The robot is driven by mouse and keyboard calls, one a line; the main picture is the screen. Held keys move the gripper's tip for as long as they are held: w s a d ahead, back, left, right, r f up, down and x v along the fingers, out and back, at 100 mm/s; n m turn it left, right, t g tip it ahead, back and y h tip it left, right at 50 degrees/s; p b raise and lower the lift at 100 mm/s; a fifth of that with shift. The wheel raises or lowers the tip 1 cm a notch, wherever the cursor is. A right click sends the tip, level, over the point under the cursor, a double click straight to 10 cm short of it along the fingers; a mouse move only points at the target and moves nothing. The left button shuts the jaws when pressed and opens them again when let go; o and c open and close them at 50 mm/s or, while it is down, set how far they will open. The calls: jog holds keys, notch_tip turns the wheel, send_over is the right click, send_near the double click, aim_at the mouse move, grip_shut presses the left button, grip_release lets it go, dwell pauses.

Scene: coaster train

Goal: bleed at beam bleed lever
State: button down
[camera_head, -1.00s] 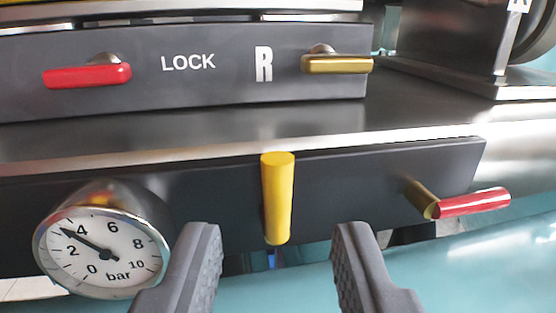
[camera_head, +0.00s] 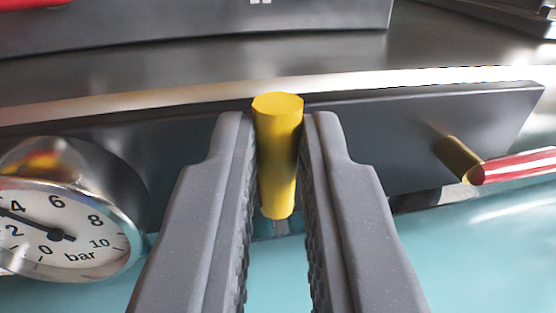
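A yellow lever (camera_head: 277,150) hangs down from the front of the dark beam (camera_head: 385,130), near its middle. My gripper (camera_head: 278,140) has one grey finger on each side of this lever, and both fingertips appear to touch it near its upper part. The lever's lower end shows between the fingers. A round pressure gauge (camera_head: 60,225) marked "bar" sits at the left end of the beam, partly cut off. Its needle points left, between 2 and 4. No label names the lever.
A red lever (camera_head: 515,166) on a brass stub (camera_head: 458,158) sticks out at the beam's right end. An upper dark panel (camera_head: 200,28) with part of a red handle (camera_head: 30,4) stands behind. A teal surface (camera_head: 480,240) lies below.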

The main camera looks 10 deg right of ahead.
jog(key=shift+d+m, duration=0.1)
jog(key=shift+m, duration=0.2)
jog(key=m, duration=0.1)
jog(key=d+m, duration=0.1)
jog(key=m, duration=0.1)
jog(key=shift+f+m+g+b, duration=0.1)
jog(key=shift+m+g+b, duration=0.2)
jog(key=shift+b, duration=0.1)
jog(key=m, duration=0.2)
jog(key=d+m+y, duration=0.1)
jog(key=m, duration=0.1)
jog(key=shift+f+g, duration=0.3)
jog(key=shift+g, duration=0.1)
jog(key=m, duration=0.1)
jog(key=d+m+y, duration=0.1)
jog(key=m, duration=0.1)
jog(key=shift+f+b, duration=0.3)
jog(key=shift+d+f+m+y, duration=0.1)
jog(key=shift+f+m+y, duration=0.2)
jog(key=shift+m, duration=0.55)
jog(key=shift+d+f+m+y, duration=0.1)
jog(key=shift+f+m+y, duration=0.2)
jog(key=shift+m, duration=0.55)
